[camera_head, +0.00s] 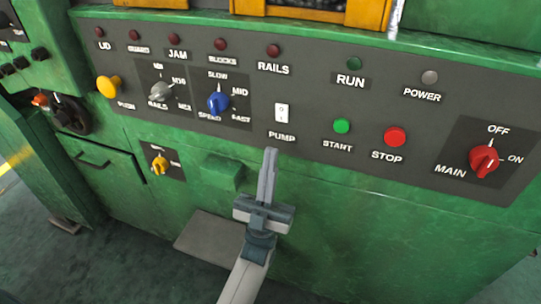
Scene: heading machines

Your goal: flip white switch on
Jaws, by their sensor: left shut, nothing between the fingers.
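The white switch (282,113) is a small upright rocker on the dark grey control panel (310,112), just above the label PUMP. Which way it is tipped is too small to tell. My left gripper (270,152) rises from the bottom middle of the head view. Its two fingers are shut together and empty, pointing up. In the picture the fingertips are just below and slightly left of the switch, beside the PUMP label, with a gap between them and the switch. My right gripper is not in view.
Around the switch are a blue SPEED knob (218,102), a green START button (342,126), a red STOP button (395,137) and a red MAIN knob (484,160). A yellow PUSH button (109,87) is at left. A green block (222,172) juts out below the panel.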

